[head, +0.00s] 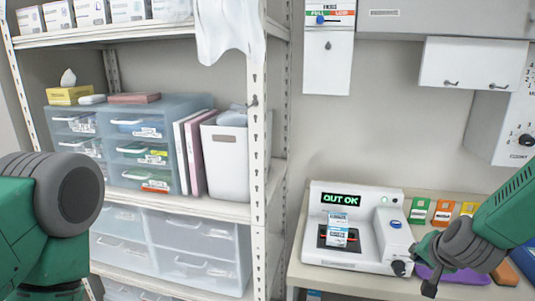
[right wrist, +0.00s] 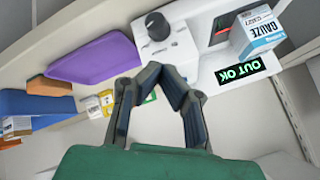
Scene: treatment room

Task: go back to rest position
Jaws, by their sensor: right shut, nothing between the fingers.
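My right gripper (head: 427,272) is in front of the right end of a white machine, near its dark knob. In the right wrist view its dark fingers (right wrist: 161,74) come together at the tips, with nothing between them. The white machine (head: 318,237) stands on the counter with a lit "OUT OK" display (head: 341,199). A small white and blue gauze box (head: 338,226) stands in its dark recess; the box also shows in the right wrist view (right wrist: 258,32). My left arm shows at the left edge, but its gripper is out of view.
A purple tray (right wrist: 97,60) lies beside the machine, with orange and blue things past it. Coloured cards (head: 444,211) stand at the counter's back. A metal shelf (head: 225,210) with drawers and a white bin (head: 226,160) fills the left. Wall cabinets hang above.

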